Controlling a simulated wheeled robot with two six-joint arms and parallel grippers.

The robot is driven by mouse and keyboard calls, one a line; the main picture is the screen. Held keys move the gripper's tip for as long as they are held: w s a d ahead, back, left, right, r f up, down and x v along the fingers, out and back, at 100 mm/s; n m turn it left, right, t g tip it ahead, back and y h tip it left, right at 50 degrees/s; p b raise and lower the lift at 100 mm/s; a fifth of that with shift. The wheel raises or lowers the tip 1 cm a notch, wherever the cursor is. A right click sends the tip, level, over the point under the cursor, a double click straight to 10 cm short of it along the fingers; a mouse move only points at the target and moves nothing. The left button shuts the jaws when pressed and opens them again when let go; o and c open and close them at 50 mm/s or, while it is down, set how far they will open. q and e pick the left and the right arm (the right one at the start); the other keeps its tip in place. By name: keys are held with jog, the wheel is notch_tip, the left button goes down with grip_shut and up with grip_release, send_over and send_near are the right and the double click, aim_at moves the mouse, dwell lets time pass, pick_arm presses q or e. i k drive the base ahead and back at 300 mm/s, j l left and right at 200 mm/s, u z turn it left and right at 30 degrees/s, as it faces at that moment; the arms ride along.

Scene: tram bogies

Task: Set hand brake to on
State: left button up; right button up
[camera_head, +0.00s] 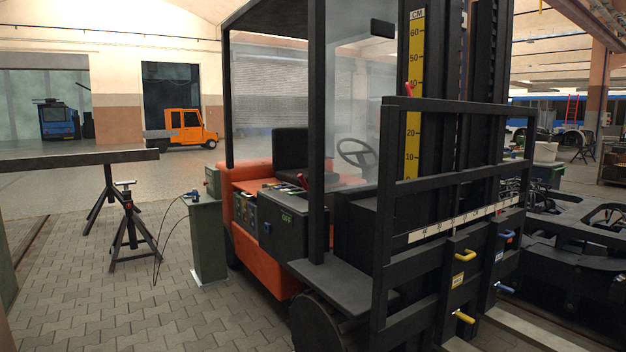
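An orange and black forklift (258,255) fills the middle of the head view, its mast and fork carriage (450,205) toward me on the right. Its seat (290,150) and steering wheel (357,153) show inside the cab. A small red handle (302,178) sticks up beside the seat. Another small red part (409,89) shows by the yellow height scale (414,120). I cannot tell which, if either, is the hand brake. A dark box (283,232) on the forklift's side bears green lettering that seems to read OFF. Neither of my grippers is in view.
A green post (207,240) with a cable stands left of the forklift. Black support stands (130,228) and a long beam (80,160) are further left. Yellow handles (464,256) stick out from the carriage. Dark bogie parts (580,255) lie at right. Paved floor is clear at lower left.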

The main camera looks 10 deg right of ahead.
aim_at(300, 177)
jog(key=i+l+z, duration=0.2)
jog(key=i, duration=1.7)
jog(key=j, duration=0.1)
